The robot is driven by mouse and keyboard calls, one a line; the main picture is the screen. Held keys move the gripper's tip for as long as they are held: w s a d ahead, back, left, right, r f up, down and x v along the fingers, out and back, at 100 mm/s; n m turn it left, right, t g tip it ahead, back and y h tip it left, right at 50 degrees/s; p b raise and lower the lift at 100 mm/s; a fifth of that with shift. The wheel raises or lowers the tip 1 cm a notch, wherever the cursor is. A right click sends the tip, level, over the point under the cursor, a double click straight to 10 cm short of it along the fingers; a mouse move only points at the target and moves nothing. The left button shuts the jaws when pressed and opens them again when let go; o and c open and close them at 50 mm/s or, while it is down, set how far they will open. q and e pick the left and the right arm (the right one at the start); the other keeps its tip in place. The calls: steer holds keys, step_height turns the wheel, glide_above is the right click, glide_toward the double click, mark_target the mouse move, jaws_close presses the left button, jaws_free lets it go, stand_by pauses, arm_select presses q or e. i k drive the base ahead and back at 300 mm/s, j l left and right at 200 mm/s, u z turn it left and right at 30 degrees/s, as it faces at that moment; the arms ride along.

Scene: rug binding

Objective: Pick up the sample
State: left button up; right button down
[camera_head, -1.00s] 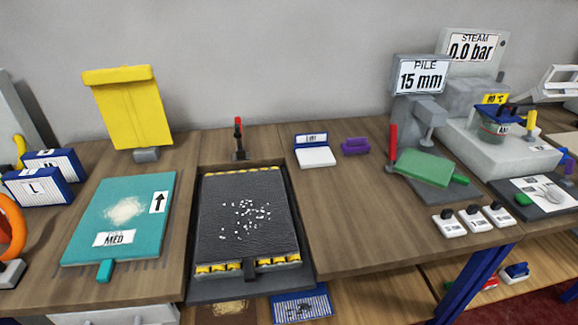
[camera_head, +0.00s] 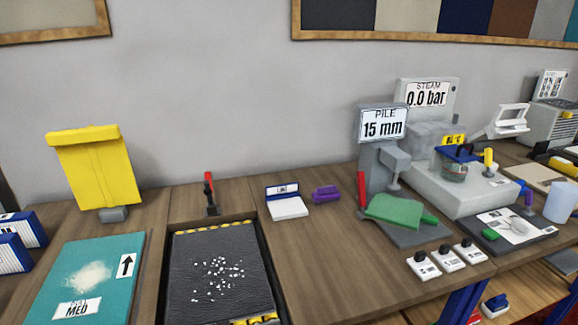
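No thing in view is labelled as the sample, so I cannot tell for sure which one it is. A green flat piece (camera_head: 399,211) lies at the foot of the grey gauge (camera_head: 378,165) that reads "PILE 15 mm". A teal piece (camera_head: 62,266) with a pale fuzzy patch, an arrow label and a "MED" label lies at the lower left, cut by the frame edge. A dark textured pad (camera_head: 220,295) with white bits on it sits in a recess in the bench. Neither of my grippers is in view.
A yellow upright piece (camera_head: 95,172) stands at the back left. A steam unit (camera_head: 470,180) reading "0.0 bar" stands at the right. A purple block (camera_head: 326,193), a white-and-blue box (camera_head: 287,204) and small white tags (camera_head: 447,258) lie on the bench (camera_head: 320,250). The bench middle is clear.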

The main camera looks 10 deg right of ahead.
mark_target(403, 214)
steer(key=l+u, duration=0.1)
steer(key=l, duration=0.5)
steer(key=k+l+u, duration=0.15)
steer(key=l, duration=0.5)
steer(key=l+u, duration=0.1)
steer(key=l, duration=0.5)
